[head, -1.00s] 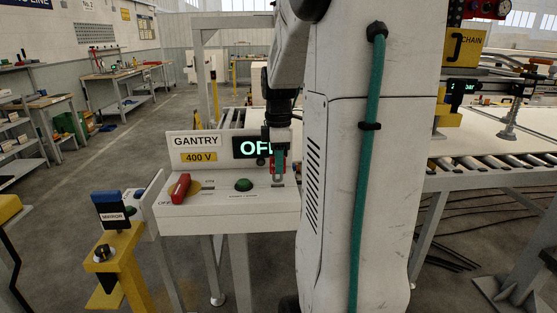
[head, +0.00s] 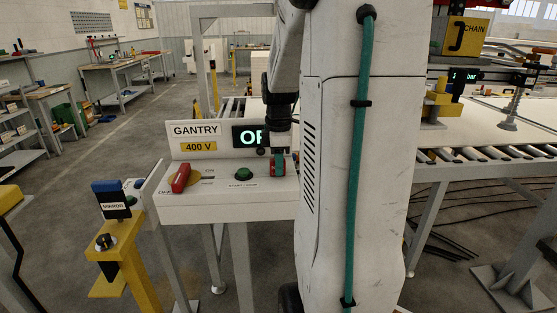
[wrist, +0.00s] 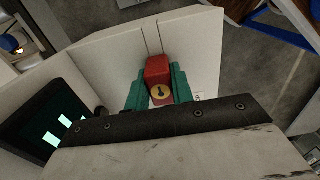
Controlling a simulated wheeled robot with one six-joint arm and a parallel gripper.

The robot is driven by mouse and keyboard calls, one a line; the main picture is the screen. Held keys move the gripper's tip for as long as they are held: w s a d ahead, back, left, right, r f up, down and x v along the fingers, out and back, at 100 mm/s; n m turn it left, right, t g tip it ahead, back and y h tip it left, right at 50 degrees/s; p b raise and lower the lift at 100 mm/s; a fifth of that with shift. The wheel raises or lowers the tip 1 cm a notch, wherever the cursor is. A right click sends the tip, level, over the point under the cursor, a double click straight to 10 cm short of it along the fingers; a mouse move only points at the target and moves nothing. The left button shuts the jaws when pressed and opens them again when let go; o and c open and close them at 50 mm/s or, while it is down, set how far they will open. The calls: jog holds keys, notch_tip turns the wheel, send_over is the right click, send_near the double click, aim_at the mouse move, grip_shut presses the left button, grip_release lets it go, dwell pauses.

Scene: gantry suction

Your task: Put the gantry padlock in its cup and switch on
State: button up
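The red padlock (wrist: 157,69), with a yellow round keyhole face, sits between the two green fingers of my gripper (wrist: 157,88) in the wrist view. The fingers press on both its sides. In the head view my gripper (head: 278,166) is low over the right part of the white gantry console (head: 225,209). The cup cannot be made out; the padlock's lower end is hidden. The red switch handle (head: 180,178) on its yellow disc is at the console's left, pointing toward the OFF lettering. A lit display (head: 248,136) reads "OF", the rest hidden by my arm.
A green button (head: 243,173) lies between the switch and my gripper. The upright GANTRY 400 V sign (head: 198,139) stands behind. A yellow post with a blue MIRROR piece (head: 111,199) is at front left. A roller conveyor (head: 490,153) runs at right.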

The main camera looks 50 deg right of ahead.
jog(key=o, duration=0.5)
jog(key=shift+r, duration=3.9)
